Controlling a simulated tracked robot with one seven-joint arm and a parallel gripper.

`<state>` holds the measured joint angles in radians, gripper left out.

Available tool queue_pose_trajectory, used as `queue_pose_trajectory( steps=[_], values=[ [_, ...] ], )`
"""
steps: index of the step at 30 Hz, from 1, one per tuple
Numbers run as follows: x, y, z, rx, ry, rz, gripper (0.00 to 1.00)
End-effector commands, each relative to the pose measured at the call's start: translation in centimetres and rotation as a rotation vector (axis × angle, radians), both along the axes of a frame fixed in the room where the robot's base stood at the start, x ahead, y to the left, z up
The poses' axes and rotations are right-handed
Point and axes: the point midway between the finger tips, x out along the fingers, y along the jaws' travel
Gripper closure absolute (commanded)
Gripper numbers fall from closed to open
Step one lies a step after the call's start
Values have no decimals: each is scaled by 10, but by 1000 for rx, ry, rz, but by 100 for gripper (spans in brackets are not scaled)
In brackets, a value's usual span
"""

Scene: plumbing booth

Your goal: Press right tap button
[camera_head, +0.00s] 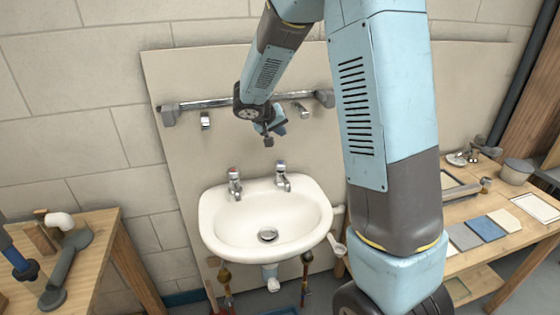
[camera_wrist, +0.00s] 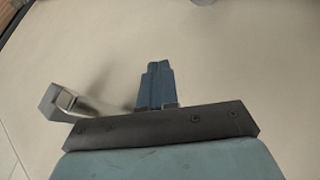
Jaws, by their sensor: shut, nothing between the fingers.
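The right tap (camera_head: 283,178) stands on the back right of the white sink (camera_head: 225,240), a chrome pillar tap with its button on top. The left tap (camera_head: 234,184) stands beside it and has a reddish mark on top. My gripper (camera_head: 268,141) hangs above and slightly left of the right tap, apart from it, in front of the wall panel. In the wrist view my gripper (camera_wrist: 157,85) shows its blue fingers together with nothing between them. No sink tap can be made out for certain in the wrist view.
A metal rail (camera_head: 215,103) with grey end blocks runs along the panel behind my gripper. A wooden bench (camera_head: 95,265) with pipe parts stands at left. Another bench (camera_head: 480,250) with tiles and fittings stands at right. Air above the sink is clear.

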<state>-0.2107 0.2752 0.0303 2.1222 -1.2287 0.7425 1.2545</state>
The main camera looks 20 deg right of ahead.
Motion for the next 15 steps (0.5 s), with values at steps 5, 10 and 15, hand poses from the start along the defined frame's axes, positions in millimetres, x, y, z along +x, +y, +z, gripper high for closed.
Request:
queue_pose_trajectory(
  steps=[5,10,15],
  values=[
    [6,2,-6,-4,-6,4,100],
    [6,-1,-6,-4,-7,0,100],
    [6,-1,-7,-4,-5,0,100]
  ],
)
